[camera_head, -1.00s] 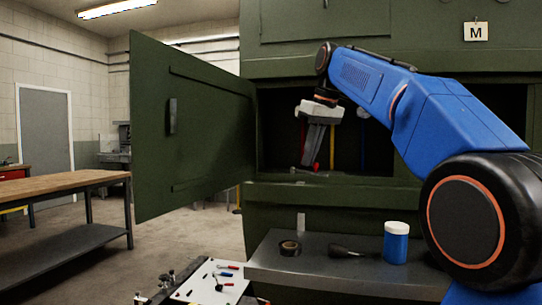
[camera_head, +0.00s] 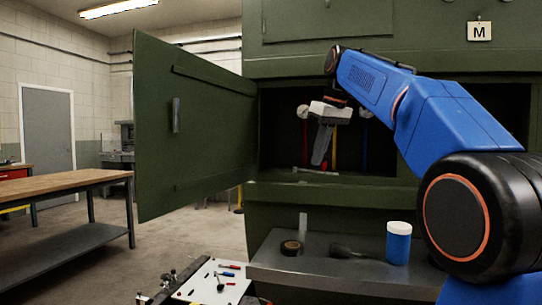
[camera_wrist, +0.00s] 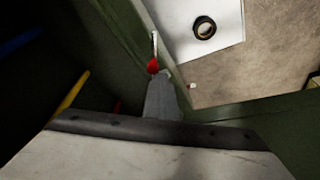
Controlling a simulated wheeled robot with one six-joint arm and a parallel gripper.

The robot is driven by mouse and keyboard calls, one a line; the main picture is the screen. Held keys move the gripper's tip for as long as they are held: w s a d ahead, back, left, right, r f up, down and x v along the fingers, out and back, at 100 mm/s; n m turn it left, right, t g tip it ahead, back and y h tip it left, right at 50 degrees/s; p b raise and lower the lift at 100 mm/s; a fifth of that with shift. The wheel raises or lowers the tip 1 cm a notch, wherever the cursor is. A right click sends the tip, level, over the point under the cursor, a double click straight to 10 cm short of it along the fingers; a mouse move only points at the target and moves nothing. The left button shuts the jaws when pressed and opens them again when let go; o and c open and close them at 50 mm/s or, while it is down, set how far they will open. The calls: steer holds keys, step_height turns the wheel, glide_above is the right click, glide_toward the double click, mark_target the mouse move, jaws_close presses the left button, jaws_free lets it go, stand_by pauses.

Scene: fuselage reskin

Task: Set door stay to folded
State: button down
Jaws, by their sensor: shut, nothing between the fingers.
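The door stay appears as a thin pale bar (camera_head: 312,171) along the sill of the open bay. In the wrist view its bar (camera_wrist: 155,42) ends in a red knob (camera_wrist: 153,66) just past my fingertips. The green door (camera_head: 190,125) stands swung open to the left. My gripper (camera_head: 318,160) is shut and empty, pointing down just above the bar inside the opening. In the wrist view my gripper (camera_wrist: 161,84) is close to the red knob; whether it touches cannot be told. The far end of the bar is unclear.
Below the bay, a grey shelf (camera_head: 350,278) holds a tape roll (camera_head: 291,248), a dark tool (camera_head: 350,251) and a blue jar (camera_head: 398,246). Coloured pipes, yellow (camera_head: 334,148) and blue (camera_head: 365,145), stand inside the bay. A white tool board (camera_head: 205,290) lies at front left.

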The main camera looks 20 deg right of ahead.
steer(key=shift+s+d, duration=0.25)
steer(key=shift+s, duration=0.05)
steer(key=a+v, duration=0.1)
steer(key=v, duration=0.6)
steer(key=shift+w+d+r, duration=0.2)
steer(key=shift+d+r, duration=0.05)
steer(key=shift+d, duration=0.1)
